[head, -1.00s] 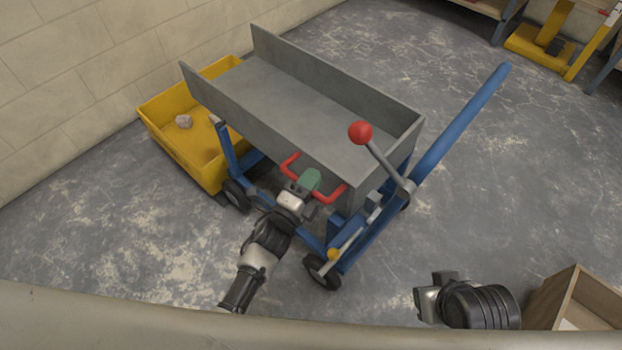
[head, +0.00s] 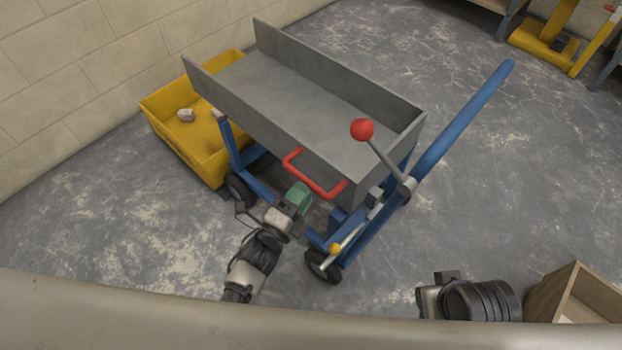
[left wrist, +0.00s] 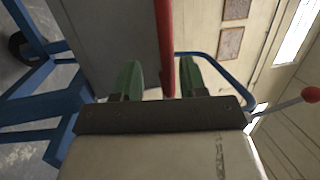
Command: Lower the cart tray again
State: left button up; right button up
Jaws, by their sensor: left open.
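The grey cart tray (head: 290,85) stands raised on a blue wheeled frame (head: 262,190). A red bar handle (head: 312,178) is on its near side. My left gripper (head: 300,192) is open and empty, with green fingertips just below and in front of the handle. In the left wrist view, the red handle (left wrist: 165,45) shows between the two green fingers (left wrist: 160,80), and the tray side (left wrist: 110,40) lies left of it. A lever with a red knob (head: 362,130) rises at the tray's right end. My right gripper (head: 432,298) is at lower right, its fingers unclear.
A yellow tub (head: 205,150) with a stone-like lump (head: 186,115) stands behind the cart at left. A short rod with a yellow knob (head: 335,248) is low by the front wheel. A wooden box (head: 575,295) is at lower right. Floor left of my arm is clear.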

pick_arm(q)
jog(key=v, duration=0.5)
jog(key=shift+s+a+f, duration=0.15)
jog(key=shift+s, duration=0.15)
